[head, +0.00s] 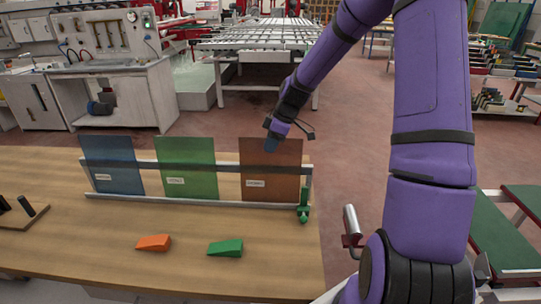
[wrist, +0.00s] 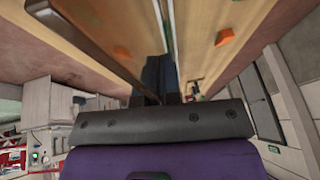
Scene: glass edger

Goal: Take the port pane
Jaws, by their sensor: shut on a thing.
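A rack (head: 130,200) on the wooden table holds three upright panes. The green pane (head: 186,160) is in the middle and the blue pane (head: 110,157) at the left. My gripper (head: 271,145) is shut on the top edge of the reddish-brown pane, near its middle. Its dark fingers (wrist: 161,78) show in the wrist view, where the pane itself is hard to make out.
A green clamp-like part (head: 303,205) is at the rack's right end, close to the reddish-brown pane. An orange wedge (head: 154,242) and a green wedge (head: 226,248) lie in front of the rack. A dark peg holder (head: 27,210) is at the left. Space above the rack is clear.

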